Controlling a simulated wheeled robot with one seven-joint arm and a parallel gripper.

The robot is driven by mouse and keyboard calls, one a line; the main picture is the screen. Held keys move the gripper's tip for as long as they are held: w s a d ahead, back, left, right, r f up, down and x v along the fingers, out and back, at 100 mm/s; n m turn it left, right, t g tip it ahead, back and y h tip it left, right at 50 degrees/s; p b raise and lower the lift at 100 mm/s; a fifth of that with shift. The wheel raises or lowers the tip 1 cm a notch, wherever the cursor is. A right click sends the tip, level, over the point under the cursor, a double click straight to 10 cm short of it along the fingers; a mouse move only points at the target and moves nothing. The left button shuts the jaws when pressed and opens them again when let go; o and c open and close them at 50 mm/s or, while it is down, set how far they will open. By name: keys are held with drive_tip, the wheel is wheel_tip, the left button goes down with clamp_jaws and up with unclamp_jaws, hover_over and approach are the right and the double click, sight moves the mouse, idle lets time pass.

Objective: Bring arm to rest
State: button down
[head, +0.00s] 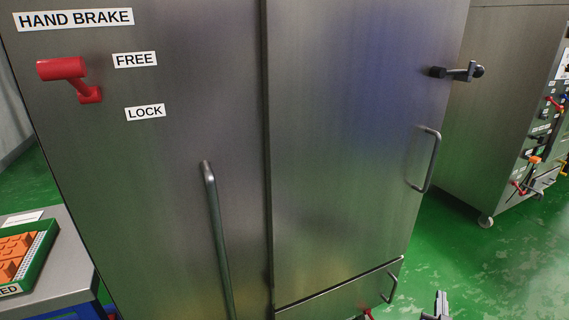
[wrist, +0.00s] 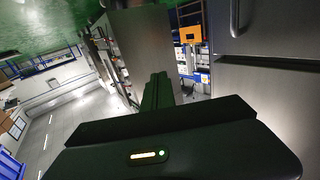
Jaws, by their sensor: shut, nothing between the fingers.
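My gripper (wrist: 158,88) shows in the wrist view as a dark body with its fingers together and nothing between them. In the head view a small grey part, perhaps its tip, shows at the bottom edge, right of centre, in front of the green floor and apart from the cabinet. The rest of my arm is out of the head view. The tall steel cabinet (head: 340,130) fills the middle of the head view, its doors closed. A red hand brake lever (head: 62,68) sits at its upper left, beside the FREE label (head: 135,60) and above the LOCK label (head: 145,112).
A long bar handle (head: 216,240), a door handle (head: 432,160) and a dark latch (head: 458,72) stick out from the cabinet. A wheeled steel unit (head: 497,110) stands at right. A bench with an orange-filled tray (head: 38,262) is at lower left. Green floor (head: 465,255) at right is clear.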

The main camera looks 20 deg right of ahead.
wheel_tip(320, 180, up, 6)
drive_tip(key=a+t, duration=0.2)
drive_tip(key=a, duration=0.1)
drive_tip(key=s+a+r+n+t+y, duration=0.15)
drive_tip(key=s+a, duration=0.25)
drive_tip(key=a, duration=0.4)
drive_tip(key=s+a+r+n+t+y, duration=0.1)
drive_tip(key=s+a+r+n+y, duration=0.2)
drive_tip(key=a, duration=0.4)
drive_tip(key=s+a+r+n+t+y, duration=0.1)
drive_tip(key=s+a+n+y, duration=0.2)
drive_tip(key=a, duration=0.5)
drive_tip(key=s+a+r+n+g+y, duration=0.1)
drive_tip(key=s+a+r+y, duration=0.2)
drive_tip(key=s+a, duration=0.6)
drive_tip(key=s+a+r+n+g+y, duration=0.1)
drive_tip(key=s+a+r+g+y, duration=0.15)
drive_tip(key=s+a, duration=0.65)
wheel_tip(320, 180, up, 32)
drive_tip(key=s+d+t+p, duration=0.1)
drive_tip(key=p, duration=2.9)
drive_tip(key=shift+d+f+y+p, duration=0.15)
drive_tip(key=shift+d+y+p, duration=0.15)
drive_tip(key=shift+d+p, duration=0.1)
drive_tip(key=shift+s, duration=0.1)
